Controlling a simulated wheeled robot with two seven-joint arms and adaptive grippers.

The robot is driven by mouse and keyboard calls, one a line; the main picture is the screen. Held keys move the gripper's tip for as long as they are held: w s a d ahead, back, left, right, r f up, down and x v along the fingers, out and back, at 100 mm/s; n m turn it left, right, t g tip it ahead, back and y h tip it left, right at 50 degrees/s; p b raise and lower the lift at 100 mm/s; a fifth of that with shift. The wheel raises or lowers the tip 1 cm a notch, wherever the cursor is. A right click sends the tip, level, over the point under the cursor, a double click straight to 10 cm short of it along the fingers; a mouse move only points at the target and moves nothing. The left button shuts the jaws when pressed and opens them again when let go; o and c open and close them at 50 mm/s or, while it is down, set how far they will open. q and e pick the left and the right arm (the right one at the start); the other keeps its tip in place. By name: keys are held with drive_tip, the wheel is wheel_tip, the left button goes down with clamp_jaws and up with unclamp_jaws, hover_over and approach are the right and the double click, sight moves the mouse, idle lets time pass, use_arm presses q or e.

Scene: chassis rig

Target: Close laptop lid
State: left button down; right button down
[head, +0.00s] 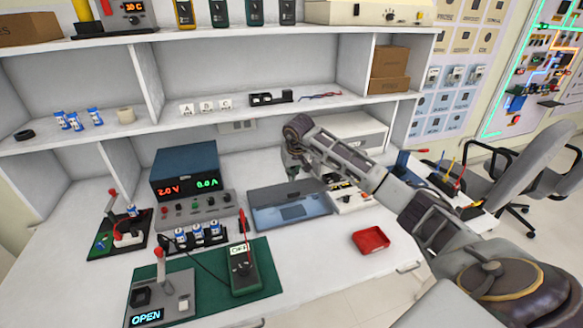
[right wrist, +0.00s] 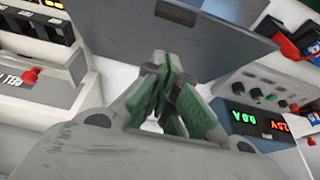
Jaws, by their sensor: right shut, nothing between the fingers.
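The laptop (head: 275,216) lies on the white bench in the middle of the head view, blue-grey, with its front strip and touchpad showing. The exact angle of its lid is hard to tell. My right gripper (head: 293,173) is just behind the laptop's rear edge, pointing down. In the right wrist view a plain dark grey panel, apparently the laptop lid (right wrist: 215,32), stretches beyond the fingertips. The right gripper's green-padded fingers (right wrist: 170,105) are together and empty. I cannot tell whether they touch the lid. My left gripper is not in view.
A power supply (head: 185,172) with lit digits stands left of the laptop. A multimeter (head: 243,268) lies on a green mat in front. A red tray (head: 370,240) sits at the right. A white device (head: 350,199) stands right of the laptop, and shelves rise behind.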

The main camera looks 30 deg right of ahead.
drive_tip(key=shift+s+a+f, duration=0.1)
drive_tip(key=shift+s+f, duration=0.2)
drive_tip(key=shift+f, duration=0.3)
drive_tip(key=shift+s+a+f, duration=0.1)
drive_tip(key=shift+s+f, duration=0.2)
drive_tip(key=shift+f, duration=0.3)
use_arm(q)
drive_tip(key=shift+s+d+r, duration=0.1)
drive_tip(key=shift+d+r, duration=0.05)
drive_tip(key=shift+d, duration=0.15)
use_arm(e)
drive_tip(key=shift+s+f, duration=0.15)
drive_tip(key=shift+f, duration=0.1)
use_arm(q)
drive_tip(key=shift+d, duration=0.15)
use_arm(e)
drive_tip(key=shift+d, duration=0.1)
